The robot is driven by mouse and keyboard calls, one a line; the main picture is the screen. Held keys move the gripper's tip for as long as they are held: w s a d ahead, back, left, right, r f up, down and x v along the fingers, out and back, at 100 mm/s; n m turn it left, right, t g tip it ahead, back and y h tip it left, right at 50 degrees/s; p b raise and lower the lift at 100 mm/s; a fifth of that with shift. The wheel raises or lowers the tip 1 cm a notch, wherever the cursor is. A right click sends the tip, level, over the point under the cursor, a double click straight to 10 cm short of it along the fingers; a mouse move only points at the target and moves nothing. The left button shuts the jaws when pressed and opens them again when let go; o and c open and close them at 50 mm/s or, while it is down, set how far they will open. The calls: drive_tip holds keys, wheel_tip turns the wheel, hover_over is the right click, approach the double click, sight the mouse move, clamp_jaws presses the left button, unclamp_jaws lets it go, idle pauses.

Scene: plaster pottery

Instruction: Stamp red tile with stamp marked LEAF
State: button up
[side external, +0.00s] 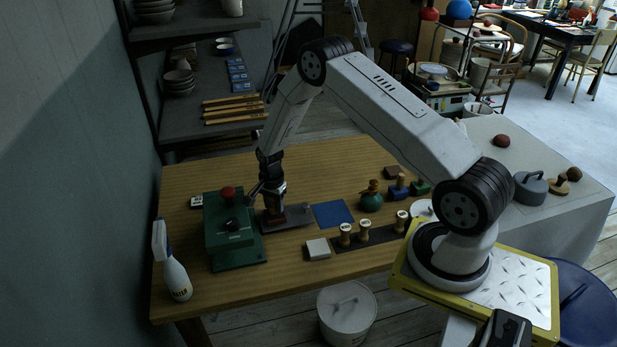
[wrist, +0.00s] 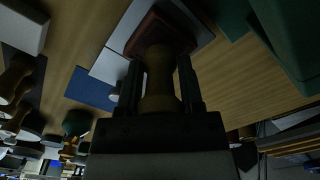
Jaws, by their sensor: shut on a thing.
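My gripper (side external: 271,205) points down and is shut on a stamp with a wooden handle (wrist: 160,80), well seen in the wrist view. The held stamp's marking does not show. Beneath it lies the reddish-brown tile (wrist: 150,30) on a grey plate (side external: 298,214). The stamp's lower end is over the tile; I cannot tell whether it touches. Several other things stand close by: three wooden-handled stamps (side external: 365,229) are on a dark strip (side external: 382,236) to the right, their labels too small to read.
A green press (side external: 228,247) with a red knob stands just left of my gripper. A blue mat (side external: 333,214) lies right of the plate, and a pale block (side external: 318,249) in front. A spray bottle (side external: 174,268) stands at the table's left front. The table's back middle is clear.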

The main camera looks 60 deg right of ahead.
drive_tip(key=shift+f, duration=0.5)
idle(1.1)
drive_tip(key=shift+r, duration=3.55)
